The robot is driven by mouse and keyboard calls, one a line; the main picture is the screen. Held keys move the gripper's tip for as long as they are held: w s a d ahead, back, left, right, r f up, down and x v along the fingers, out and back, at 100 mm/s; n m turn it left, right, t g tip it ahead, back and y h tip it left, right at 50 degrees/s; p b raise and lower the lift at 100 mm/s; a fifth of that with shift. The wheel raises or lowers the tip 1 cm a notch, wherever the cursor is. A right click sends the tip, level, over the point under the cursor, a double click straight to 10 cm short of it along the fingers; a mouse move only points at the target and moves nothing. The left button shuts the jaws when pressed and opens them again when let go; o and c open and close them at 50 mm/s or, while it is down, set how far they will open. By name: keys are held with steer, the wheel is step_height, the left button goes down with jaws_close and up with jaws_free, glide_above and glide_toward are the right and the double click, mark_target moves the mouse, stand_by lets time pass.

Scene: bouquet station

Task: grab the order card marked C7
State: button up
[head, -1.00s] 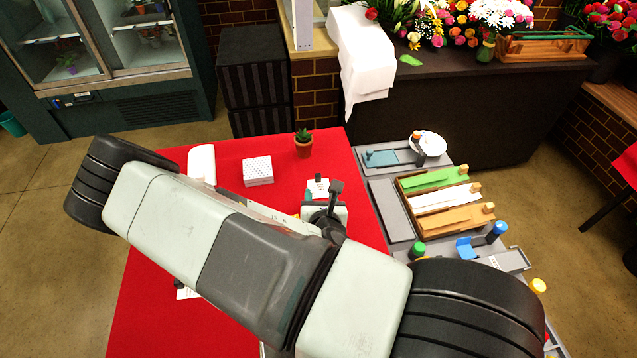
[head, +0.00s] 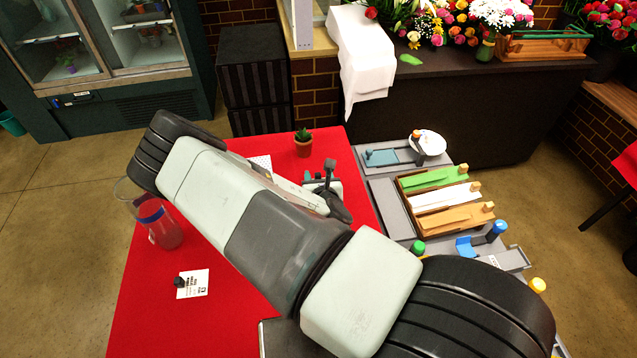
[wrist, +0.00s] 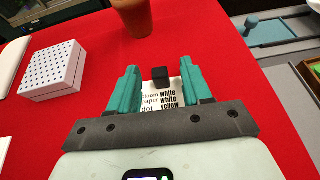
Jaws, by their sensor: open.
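In the wrist view a white order card (wrist: 159,97) with a black block (wrist: 160,74) at its far edge lies on the red table. The palm hides the card's near part.
A terracotta pot (head: 303,149) with a small plant stands beyond the gripper. A white dotted box (wrist: 52,72) sits to its left. A clear vase with a blue band (head: 152,212) stands at the table's left. Grey trays with colored parts (head: 398,212) line the right.

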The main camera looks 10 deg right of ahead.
steer(key=shift+w, duration=0.1)
jaws_close()
stand_by(0.3)
